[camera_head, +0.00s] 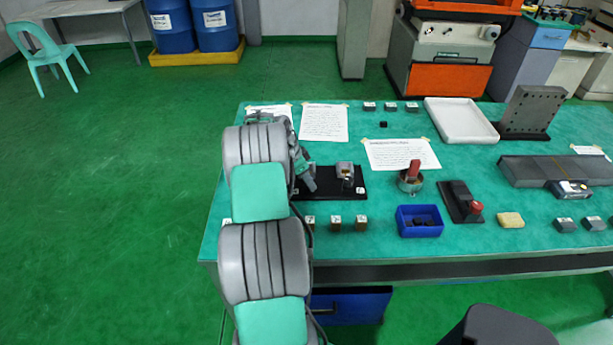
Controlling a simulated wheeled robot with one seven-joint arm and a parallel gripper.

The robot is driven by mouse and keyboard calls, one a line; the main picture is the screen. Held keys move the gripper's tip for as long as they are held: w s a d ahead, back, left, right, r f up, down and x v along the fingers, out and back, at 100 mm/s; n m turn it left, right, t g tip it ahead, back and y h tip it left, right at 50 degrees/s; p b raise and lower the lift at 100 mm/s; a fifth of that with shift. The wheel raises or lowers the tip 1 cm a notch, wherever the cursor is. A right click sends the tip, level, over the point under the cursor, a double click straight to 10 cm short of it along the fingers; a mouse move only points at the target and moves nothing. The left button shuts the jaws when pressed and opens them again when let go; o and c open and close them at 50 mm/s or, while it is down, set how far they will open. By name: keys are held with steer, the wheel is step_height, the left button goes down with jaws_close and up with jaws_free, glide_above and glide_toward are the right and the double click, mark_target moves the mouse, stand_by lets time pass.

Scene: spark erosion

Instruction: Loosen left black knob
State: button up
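A black base plate (328,190) lies on the green table, left of its middle. A grey metal block (344,169) with a dark part, perhaps a knob (347,183), on its front stands toward the plate's right end. My arm reaches over the table's left side, and my gripper (309,184) points down at the left part of the plate, left of the grey block. The left black knob cannot be made out; the gripper and arm cover that area. The fingertips are too small and dark to show whether they are open or touching anything.
Several small brown blocks (335,223) stand in front of the plate. A blue bin (405,229), a red-handled round device (411,182) and a black stand with a red knob (459,203) are to the right. Paper sheets (325,123) lie behind.

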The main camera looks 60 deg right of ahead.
steer(key=shift+c, duration=0.5)
jaws_close()
